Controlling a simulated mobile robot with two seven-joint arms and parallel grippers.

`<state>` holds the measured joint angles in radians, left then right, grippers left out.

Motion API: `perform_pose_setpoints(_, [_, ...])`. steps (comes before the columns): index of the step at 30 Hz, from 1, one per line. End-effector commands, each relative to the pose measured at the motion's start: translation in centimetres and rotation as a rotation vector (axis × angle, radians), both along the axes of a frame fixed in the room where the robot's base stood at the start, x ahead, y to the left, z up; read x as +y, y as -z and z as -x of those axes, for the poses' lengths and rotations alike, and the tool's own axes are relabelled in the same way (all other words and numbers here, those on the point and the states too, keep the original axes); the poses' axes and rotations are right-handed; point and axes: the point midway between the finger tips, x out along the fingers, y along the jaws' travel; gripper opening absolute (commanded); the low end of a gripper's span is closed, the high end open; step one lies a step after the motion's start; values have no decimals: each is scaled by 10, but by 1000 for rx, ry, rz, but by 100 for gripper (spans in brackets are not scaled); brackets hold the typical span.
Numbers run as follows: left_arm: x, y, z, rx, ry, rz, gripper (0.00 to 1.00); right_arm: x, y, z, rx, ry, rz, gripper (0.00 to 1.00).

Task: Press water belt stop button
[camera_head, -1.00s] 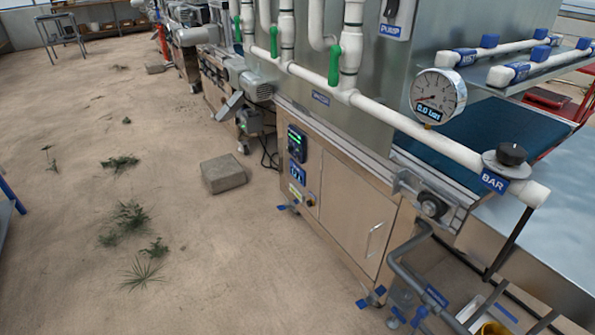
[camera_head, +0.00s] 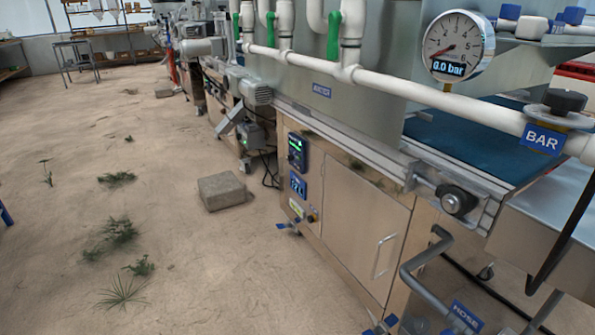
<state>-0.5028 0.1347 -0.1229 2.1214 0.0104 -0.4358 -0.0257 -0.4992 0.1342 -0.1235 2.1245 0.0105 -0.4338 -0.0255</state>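A blue label plate (camera_head: 298,186) sits under the panel. Lower down are a small yellow label (camera_head: 296,208) and a small dark round knob or button (camera_head: 311,218). The stop button itself is too small to pick out surely. The blue belt (camera_head: 470,142) lies on top of the machine. Neither of my grippers shows.
A concrete block (camera_head: 222,191) lies on the floor left of the machine. A hose rail (camera_head: 425,262) sticks out at the front right. The gauge (camera_head: 459,48) reads 0.0 bar. Weeds (camera_head: 118,232) dot the sandy floor; the left side is mostly open.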

Motion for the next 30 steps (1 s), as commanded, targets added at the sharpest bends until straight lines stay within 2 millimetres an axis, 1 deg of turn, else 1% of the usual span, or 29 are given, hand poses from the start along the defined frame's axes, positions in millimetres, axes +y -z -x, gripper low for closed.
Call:
perform_pose_setpoints(10, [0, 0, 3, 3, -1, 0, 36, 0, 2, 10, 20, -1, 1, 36])
perform_pose_setpoints(11, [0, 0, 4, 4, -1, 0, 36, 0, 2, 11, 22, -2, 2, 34])
perform_pose_setpoints(18, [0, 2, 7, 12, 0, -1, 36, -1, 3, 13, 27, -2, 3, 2])
perform_pose_setpoints(19, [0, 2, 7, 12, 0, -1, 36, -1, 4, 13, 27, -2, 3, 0])
perform_pose_setpoints(30, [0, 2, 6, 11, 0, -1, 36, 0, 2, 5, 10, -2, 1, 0])
